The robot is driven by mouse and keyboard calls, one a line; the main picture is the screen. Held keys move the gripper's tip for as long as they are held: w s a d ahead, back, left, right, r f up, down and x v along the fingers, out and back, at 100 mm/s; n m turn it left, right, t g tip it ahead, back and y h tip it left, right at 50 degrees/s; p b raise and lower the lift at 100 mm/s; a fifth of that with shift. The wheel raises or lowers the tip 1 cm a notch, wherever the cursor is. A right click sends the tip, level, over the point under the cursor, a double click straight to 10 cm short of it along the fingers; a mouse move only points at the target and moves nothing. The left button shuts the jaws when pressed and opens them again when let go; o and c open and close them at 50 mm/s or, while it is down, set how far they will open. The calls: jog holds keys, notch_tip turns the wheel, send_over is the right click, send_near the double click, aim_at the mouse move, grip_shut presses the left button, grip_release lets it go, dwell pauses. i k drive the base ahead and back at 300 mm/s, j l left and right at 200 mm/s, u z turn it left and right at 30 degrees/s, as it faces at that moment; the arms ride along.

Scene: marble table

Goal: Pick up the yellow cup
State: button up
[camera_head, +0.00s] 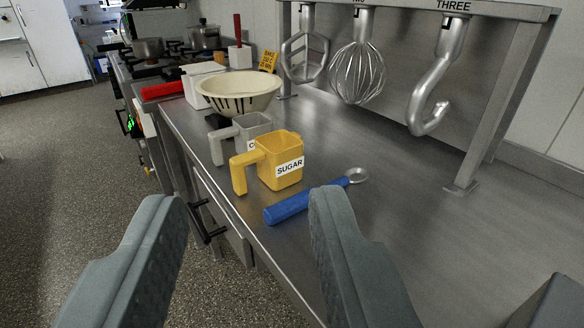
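The yellow cup (281,165) stands upright on the steel counter, with a white label reading "SUGAR" and its handle pointing left. My gripper (247,208) is open and empty, its two grey fingers spread wide in the foreground. The cup lies beyond the fingertips, apart from them, and shows in the gap between them toward the right finger.
A blue-handled scoop (305,202) lies just in front of the cup, near the right finger. A grey cup (241,138) stands behind it, then a cream colander (238,93).

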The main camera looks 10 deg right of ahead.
aim_at(279, 155)
jog(key=u, duration=0.65)
jog(key=i+j+u, duration=0.2)
jog(key=i+u, duration=0.55)
jog(key=i, duration=3.6)
jog(key=i+z, duration=0.2)
jog(key=z, duration=0.2)
jog(key=i+j+z, duration=0.1)
jog(key=z, duration=0.35)
jog(key=i+j+z, duration=0.15)
jog(key=z, duration=0.25)
jog(key=i+z, duration=0.1)
jog(key=z, duration=3.55)
